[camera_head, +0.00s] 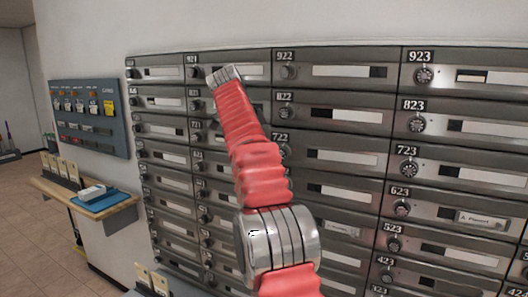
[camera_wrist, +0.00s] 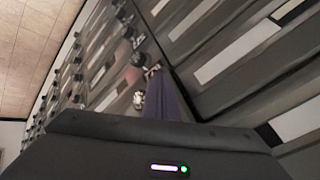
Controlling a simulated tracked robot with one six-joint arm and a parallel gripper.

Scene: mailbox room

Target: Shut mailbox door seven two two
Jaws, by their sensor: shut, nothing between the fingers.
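Mailbox door 722 (camera_head: 335,157) is in the wall of grey doors in the head view, just right of my red arm. It looks flush with its neighbours, with its knob at the left partly behind the arm. In the wrist view my gripper (camera_wrist: 165,98) shows as narrow purplish fingers, shut and empty, close in front of the tilted mailbox doors. Small metallic shapes (camera_wrist: 139,99) show beside the fingers, too blurred to name. I cannot tell which door is nearest the fingers.
Doors 822 (camera_head: 330,115) and 723 (camera_head: 455,172) adjoin door 722. At the left are a blue-grey wall panel (camera_head: 90,118) and a small wooden shelf (camera_head: 115,207) with a blue tray (camera_head: 98,200). Open tiled floor (camera_head: 30,225) lies at the far left.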

